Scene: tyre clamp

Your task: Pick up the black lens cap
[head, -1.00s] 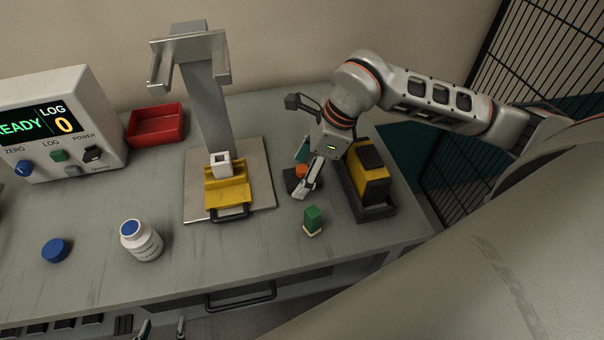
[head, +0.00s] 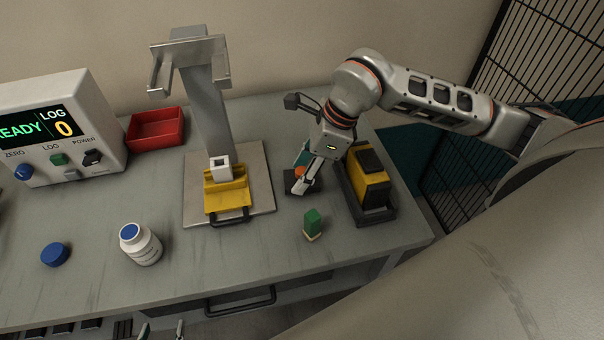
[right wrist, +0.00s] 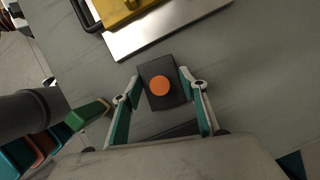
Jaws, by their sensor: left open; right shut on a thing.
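A small black block (right wrist: 152,70) with a round orange top (right wrist: 160,86) stands on the bench, left of a yellow and black unit. I cannot tell whether it is the lens cap. In the right wrist view my right gripper (right wrist: 161,77) has its two fingers on opposite sides of this block, shut on it. In the head view my right gripper (head: 301,184) partly hides the block, and the orange top (head: 299,171) shows beside a finger. My left gripper (head: 161,331) is open and empty at the bottom edge, below the bench front.
A green block (head: 312,222) stands just in front, near the yellow and black unit (head: 370,182). A metal stand's plate (head: 262,190) with a yellow clamp (head: 226,192) is left. A white bottle (head: 140,246), blue cap (head: 55,254) and red tray (head: 155,130) lie further left.

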